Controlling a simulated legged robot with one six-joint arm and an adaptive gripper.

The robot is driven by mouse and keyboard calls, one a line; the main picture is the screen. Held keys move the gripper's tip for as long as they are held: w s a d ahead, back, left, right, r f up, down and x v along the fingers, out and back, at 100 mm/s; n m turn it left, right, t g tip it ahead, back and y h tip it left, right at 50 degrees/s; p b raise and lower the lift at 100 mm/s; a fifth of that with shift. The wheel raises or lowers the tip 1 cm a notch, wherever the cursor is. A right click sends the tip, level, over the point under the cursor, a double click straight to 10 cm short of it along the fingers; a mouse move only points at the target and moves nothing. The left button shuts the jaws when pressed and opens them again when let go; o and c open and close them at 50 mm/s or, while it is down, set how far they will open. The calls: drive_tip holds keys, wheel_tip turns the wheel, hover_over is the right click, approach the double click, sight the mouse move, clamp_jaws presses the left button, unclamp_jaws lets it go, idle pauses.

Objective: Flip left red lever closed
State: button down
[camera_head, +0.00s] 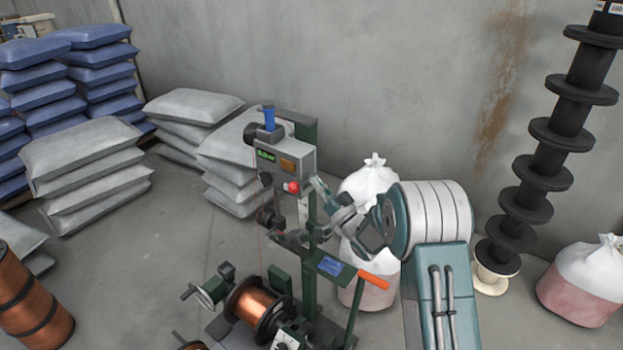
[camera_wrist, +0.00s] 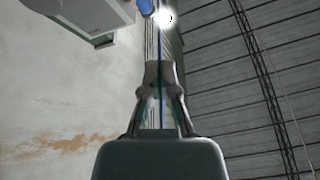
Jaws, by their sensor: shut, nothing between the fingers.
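The winding machine (camera_head: 309,262) stands in the middle of the head view, with a grey control box (camera_head: 283,157) high on its green post. A small red knob (camera_head: 291,187) shows at the box's lower front; I cannot tell whether it is the end of a lever. An orange-red handle (camera_head: 373,281) sticks out at the machine's lower right. No other red lever can be made out. My gripper (camera_head: 317,184) is beside the box, just right of the red knob; contact cannot be told. In the wrist view my gripper (camera_wrist: 160,68) is shut and empty, pointing upward.
A copper spool (camera_head: 256,305) sits low on the machine. Grey sacks (camera_head: 90,172) and blue sacks (camera_head: 75,60) are stacked at left. A white bag (camera_head: 370,183) stands behind my arm. A black spool stack (camera_head: 553,135) stands at right. Part of a box (camera_wrist: 80,15) shows in the wrist view.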

drive_tip(key=shift+v, duration=2.95)
drive_tip(key=w+d+r+m+t+h, duration=0.1)
drive_tip(key=w+d+r+m+h, duration=0.15)
drive_tip(key=r+h, duration=0.55)
drive_tip(key=s+d+r+m+g+h, duration=0.25)
drive_tip(key=s+d+r+h, duration=0.25)
drive_tip(key=s+d+h, duration=0.3)
drive_tip(key=s+f+g, duration=0.2)
drive_tip(key=s+g, duration=0.7)
drive_tip(key=s, duration=2.1)
drive_tip(key=shift+s+d+f+h, duration=0.25)
drive_tip(key=shift+d+h, duration=0.05)
drive_tip(key=shift+h, duration=0.1)
